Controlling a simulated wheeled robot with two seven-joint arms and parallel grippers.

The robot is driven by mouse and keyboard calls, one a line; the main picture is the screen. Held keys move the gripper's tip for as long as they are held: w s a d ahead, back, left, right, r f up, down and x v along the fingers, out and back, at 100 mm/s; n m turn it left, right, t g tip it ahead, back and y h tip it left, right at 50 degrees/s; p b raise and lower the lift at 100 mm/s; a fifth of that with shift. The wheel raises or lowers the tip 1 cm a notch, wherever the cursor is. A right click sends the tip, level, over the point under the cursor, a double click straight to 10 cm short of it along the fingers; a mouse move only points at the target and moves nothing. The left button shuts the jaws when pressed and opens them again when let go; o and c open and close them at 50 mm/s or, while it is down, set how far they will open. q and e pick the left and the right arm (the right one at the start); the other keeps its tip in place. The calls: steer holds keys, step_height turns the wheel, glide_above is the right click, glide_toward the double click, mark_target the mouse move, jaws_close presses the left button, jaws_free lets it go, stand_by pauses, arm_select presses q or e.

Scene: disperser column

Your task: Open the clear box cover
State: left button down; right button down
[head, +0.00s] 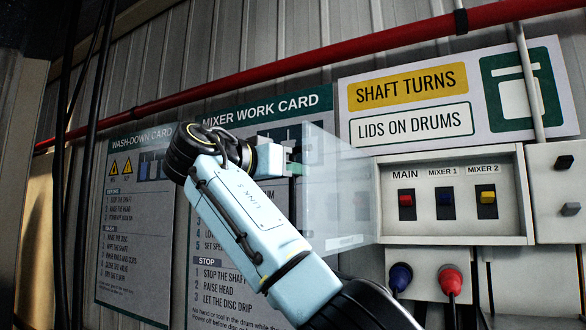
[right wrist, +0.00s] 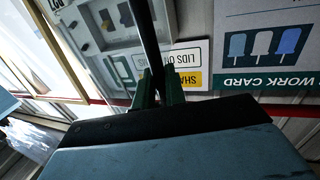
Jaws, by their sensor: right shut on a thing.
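The clear box cover (head: 335,195) stands swung out from the left side of the white switch box (head: 455,228), so the front of the box is uncovered. My right gripper (head: 292,160) is at the cover's outer left edge and is shut on it. In the right wrist view its two dark green fingers (right wrist: 158,88) are close together on the cover's edge, seen as a thin dark strip (right wrist: 147,40). My left gripper is not in view.
Blue (head: 400,277) and red (head: 450,279) plugs with cables sit below the box. A red pipe (head: 300,72) runs above. A work card (head: 270,105), a wash-down card (head: 130,220) and a yellow-labelled sign (head: 455,135) hang on the corrugated wall.

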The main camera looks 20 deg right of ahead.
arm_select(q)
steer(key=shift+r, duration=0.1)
arm_select(e)
steer(key=shift+w+a+r+g, duration=0.1)
steer(key=shift+w+a+g, duration=0.1)
steer(key=shift+w+g, duration=0.15)
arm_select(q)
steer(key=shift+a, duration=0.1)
arm_select(e)
steer(key=shift+w, duration=0.1)
steer(key=c, duration=1.8)
jaws_free()
steer(key=shift+d, duration=0.1)
